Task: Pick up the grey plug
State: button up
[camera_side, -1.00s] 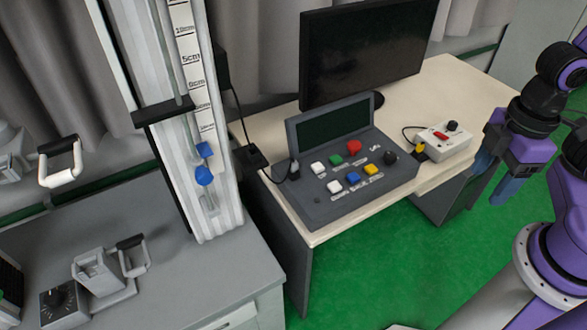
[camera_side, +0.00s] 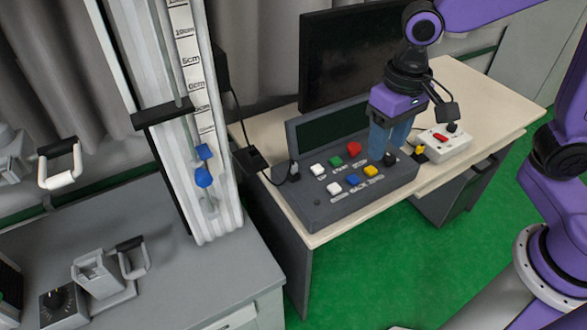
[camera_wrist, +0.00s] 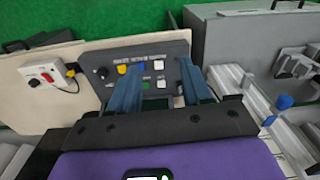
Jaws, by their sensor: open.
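My gripper (camera_side: 388,148) is open and empty, with blue fingers pointing down over the right part of the dark control box (camera_side: 318,208). In the wrist view my gripper (camera_wrist: 159,68) has its two fingers apart, with buttons of the box showing between them. A dark grey plug (camera_side: 294,171) on a cable stands at the left side of the control box, well left of my gripper. Another dark connector block (camera_side: 253,158) lies on the table further left. I cannot tell for certain which is the grey plug. Neither is clear in the wrist view.
A black monitor (camera_side: 340,62) stands behind the box. A white box with a red switch (camera_side: 443,142) sits to the right of my gripper and also shows in the wrist view (camera_wrist: 40,76). A tall tower with a scale (camera_side: 205,110) rises at left.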

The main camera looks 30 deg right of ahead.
jog(key=w+a+f+m, duration=0.2)
jog(key=w+a+m, duration=0.3)
jog(key=w+m, duration=0.55)
jog(key=m, duration=0.8)
send_over(294, 164)
notch_tip(294, 164, down, 4)
notch_tip(294, 164, down, 17)
jog(key=shift+r, duration=0.1)
jog(key=c, duration=0.9)
